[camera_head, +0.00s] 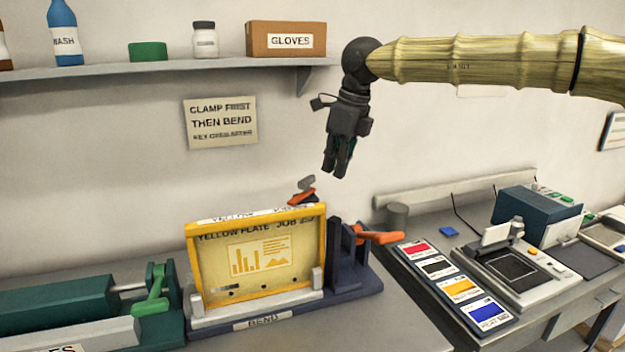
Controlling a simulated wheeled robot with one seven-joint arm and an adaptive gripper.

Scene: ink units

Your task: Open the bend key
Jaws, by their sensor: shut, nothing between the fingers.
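A dark blue fixture labelled BEND (262,321) stands on the near bench and holds a yellow-framed plate (262,262) upright. An orange lever (378,237) sticks out to the right from the fixture's right-hand post. A smaller orange-red handle with a grey part (302,195) shows above the plate's top edge. No part is marked as the bend key, so I cannot tell which of these it is. My gripper (336,174) points down, shut and empty, in the air above and behind the fixture. It appears apart from both orange parts.
A green clamp-like machine (152,290) stands left of the fixture. A tray of colour cards (452,287) and a grey machine (508,270) are on the right-hand bench. A shelf (150,72) with bottles and a GLOVES box (286,40) is at upper left.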

